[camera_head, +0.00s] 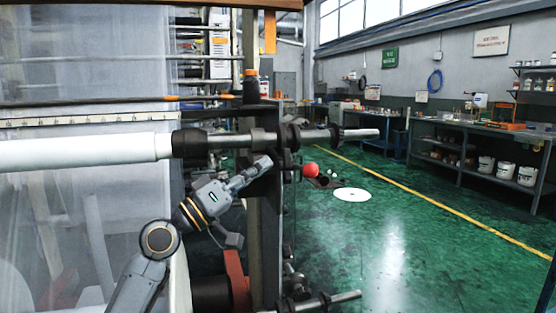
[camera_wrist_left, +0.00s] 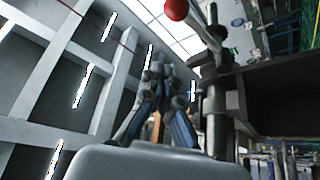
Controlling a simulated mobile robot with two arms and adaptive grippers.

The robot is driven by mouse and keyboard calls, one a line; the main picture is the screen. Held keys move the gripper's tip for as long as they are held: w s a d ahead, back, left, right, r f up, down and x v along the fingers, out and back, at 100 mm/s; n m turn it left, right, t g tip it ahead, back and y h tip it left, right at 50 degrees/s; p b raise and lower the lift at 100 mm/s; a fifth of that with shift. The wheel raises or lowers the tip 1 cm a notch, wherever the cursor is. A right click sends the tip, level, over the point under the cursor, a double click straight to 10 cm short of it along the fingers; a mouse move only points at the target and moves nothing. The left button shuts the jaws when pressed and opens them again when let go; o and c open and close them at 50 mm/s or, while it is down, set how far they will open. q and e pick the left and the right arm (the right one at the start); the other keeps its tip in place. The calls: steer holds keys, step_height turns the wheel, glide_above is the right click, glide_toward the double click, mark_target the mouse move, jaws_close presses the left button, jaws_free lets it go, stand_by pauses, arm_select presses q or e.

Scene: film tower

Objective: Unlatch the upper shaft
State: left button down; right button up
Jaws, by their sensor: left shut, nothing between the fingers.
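The upper shaft (camera_head: 228,139) runs level across the head view, with a white roll (camera_head: 80,152) on its left part. Its bare metal end sticks out to the right, past dark collars by the upright frame post. A red ball knob (camera_head: 311,170) sits just below the shaft, right of the post; it also shows at the top of the left wrist view (camera_wrist_left: 176,9). My left gripper (camera_head: 262,163) is shut and empty, just under the shaft and left of the knob, apart from the knob. Its fingers show in the left wrist view (camera_wrist_left: 157,80). My right gripper is not in view.
The dark frame post (camera_head: 265,225) stands close by my left gripper. A lower shaft (camera_head: 325,301) sticks out near the floor. The green floor (camera_head: 400,220) to the right is open, with a white disc (camera_head: 352,195) on it. Workbenches (camera_head: 470,150) line the far wall.

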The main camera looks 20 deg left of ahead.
arm_select(q)
steer(key=shift+v, duration=0.95)
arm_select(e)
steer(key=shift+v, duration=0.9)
arm_select(q)
steer(key=shift+w+f, duration=0.1)
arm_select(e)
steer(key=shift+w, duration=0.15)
